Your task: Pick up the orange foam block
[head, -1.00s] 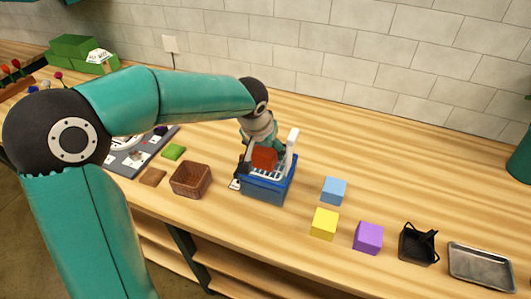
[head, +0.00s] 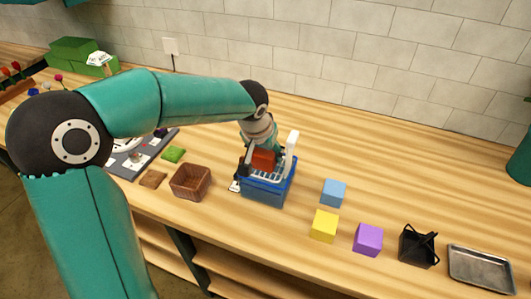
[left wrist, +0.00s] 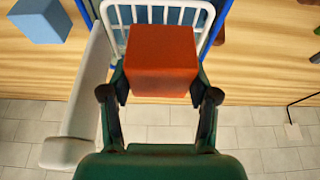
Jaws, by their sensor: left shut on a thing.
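The orange foam block (head: 263,160) looks red-orange and sits in my left gripper (head: 262,154), over the blue basket (head: 262,195) with a white slatted part. In the left wrist view the block (left wrist: 161,62) fills the space between the two dark fingers of my left gripper (left wrist: 160,82), which is shut on it. The white slats (left wrist: 204,17) show behind the block. Whether the block's underside touches the basket is hidden. My right gripper is not in view.
A white upright handle (head: 291,153) stands close beside the gripper. A brown basket (head: 190,182) is to the left. Blue (head: 333,192), yellow (head: 324,226) and purple (head: 367,240) blocks, a black holder (head: 417,247) and a metal tray (head: 482,268) are to the right.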

